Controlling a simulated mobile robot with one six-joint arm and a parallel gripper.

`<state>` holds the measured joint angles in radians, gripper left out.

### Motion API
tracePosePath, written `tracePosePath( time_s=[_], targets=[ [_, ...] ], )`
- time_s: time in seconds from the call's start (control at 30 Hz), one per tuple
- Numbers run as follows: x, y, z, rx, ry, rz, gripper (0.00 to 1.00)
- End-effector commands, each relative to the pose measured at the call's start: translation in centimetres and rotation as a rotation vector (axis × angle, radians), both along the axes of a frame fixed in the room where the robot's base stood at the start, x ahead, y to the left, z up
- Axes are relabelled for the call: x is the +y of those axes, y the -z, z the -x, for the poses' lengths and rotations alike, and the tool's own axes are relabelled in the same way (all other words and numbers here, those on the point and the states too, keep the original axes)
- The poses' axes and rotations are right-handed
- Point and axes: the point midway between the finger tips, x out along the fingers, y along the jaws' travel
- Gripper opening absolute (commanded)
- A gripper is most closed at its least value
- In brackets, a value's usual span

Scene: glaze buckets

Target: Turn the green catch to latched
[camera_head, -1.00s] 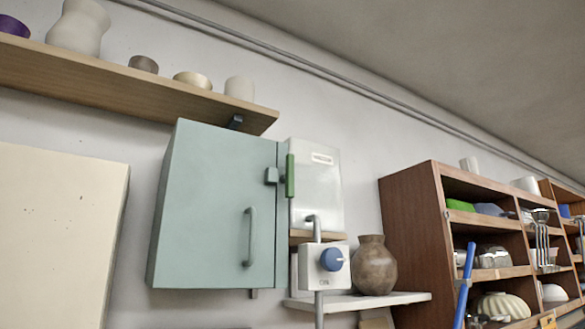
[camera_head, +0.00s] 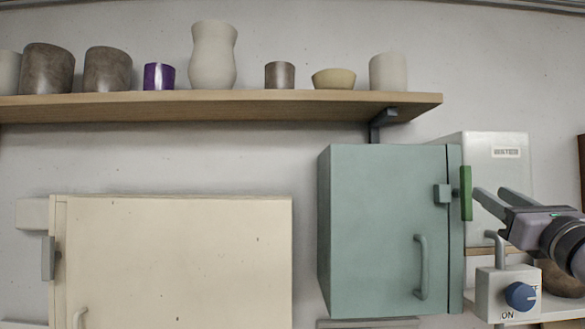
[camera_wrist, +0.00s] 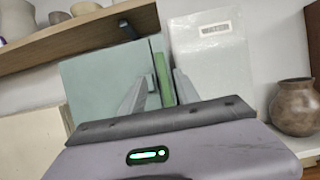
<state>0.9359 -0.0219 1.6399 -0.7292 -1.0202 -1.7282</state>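In the wrist view, the green catch (camera_wrist: 162,76) shows between the spread fingertips of my gripper (camera_wrist: 160,72). It is seen beyond them; I cannot tell any contact.
A white box (camera_head: 512,160) is behind my fingers. A switch box with a blue knob (camera_head: 521,296) sits below my gripper. A shelf of pots (camera_head: 240,106) runs above the cabinet. A cream cabinet (camera_head: 180,255) is at left. A brown vase (camera_wrist: 296,106) stands right.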

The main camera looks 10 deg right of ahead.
Motion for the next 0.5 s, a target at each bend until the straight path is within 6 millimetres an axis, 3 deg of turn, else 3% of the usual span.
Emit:
tracePosePath(
  time_s=[0.2,0.5],
  targets=[
    [-0.8,-2.8,-5.5,0.0,-0.003,-0.003,0.38],
    [-1.5,-4.1,-9.2,-0.001,-0.001,-0.004,0.38]
  ],
)
